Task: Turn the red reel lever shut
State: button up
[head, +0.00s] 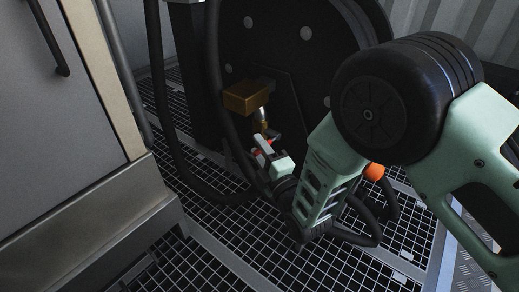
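A brass valve block (247,97) with a brass stem (262,117) below it sits in front of the black hose reel. Small red parts, which look like the red lever (257,153), show just below the stem. My gripper (266,148) reaches in from the right, with its fingertips at these red parts. The fingers and wrist hide most of the lever. I cannot tell whether the fingers touch it, or whether they are open or shut.
The large black reel (285,60) stands behind my gripper. Black hose (160,110) hangs at its left and loops on the grating floor (270,240). An orange ball (374,171) shows beside my arm. A grey cabinet (60,120) fills the left side.

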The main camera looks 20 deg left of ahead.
jog(key=p+v, duration=0.1)
jog(key=v, duration=1.6)
jog(key=shift+d, duration=0.2)
jog(key=shift+s, duration=0.1)
